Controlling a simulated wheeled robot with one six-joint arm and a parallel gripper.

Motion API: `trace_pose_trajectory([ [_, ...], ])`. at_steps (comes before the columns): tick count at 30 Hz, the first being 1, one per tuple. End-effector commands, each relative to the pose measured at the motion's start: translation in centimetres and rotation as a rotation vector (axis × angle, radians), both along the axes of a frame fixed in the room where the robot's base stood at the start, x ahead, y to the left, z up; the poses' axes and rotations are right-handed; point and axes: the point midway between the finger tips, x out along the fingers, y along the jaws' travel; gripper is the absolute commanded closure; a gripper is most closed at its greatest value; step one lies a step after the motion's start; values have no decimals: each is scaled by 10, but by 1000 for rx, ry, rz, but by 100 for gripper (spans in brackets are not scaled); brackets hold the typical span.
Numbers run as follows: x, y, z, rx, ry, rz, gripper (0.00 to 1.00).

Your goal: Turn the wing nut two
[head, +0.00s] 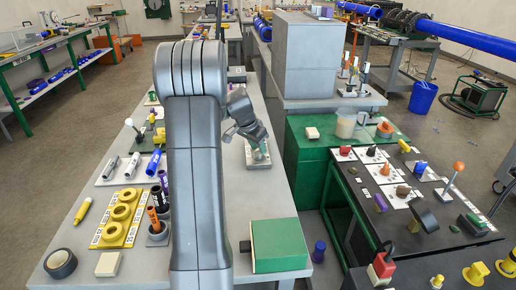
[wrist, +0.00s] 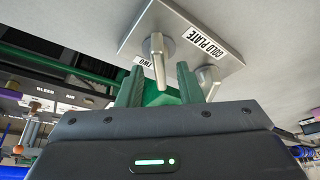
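The wing nut labelled two (wrist: 157,48) is a pale metal piece with a long wing, on a light grey plate (wrist: 178,18) marked "COLD PLATE" and "TWO". A second similar metal piece (wrist: 208,78) sits on the same plate, to the right and partly behind a finger. My gripper (wrist: 159,82) is open, with its two green fingers on either side of wing nut two and visible gaps to it. In the head view the plate (head: 257,162) lies on the grey bench below my wrist; the fingers are hard to make out there.
The grey bench (head: 262,192) is fairly clear around the plate. A green box (head: 279,246) stands at its near right edge. Yellow rings (head: 121,212), black tape (head: 60,263) and several tubes lie left of my arm. A large grey box (head: 305,55) stands behind on the right.

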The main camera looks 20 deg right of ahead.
Motion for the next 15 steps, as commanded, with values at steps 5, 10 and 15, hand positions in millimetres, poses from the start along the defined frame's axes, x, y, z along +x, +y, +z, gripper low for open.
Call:
trace_pose_trajectory([
  [5, -5, 13, 35, -1, -6, 3, 67],
  [10, -12, 27, 72, -2, -6, 2, 67],
  [15, -17, 37, 100, 0, -4, 2, 67],
])
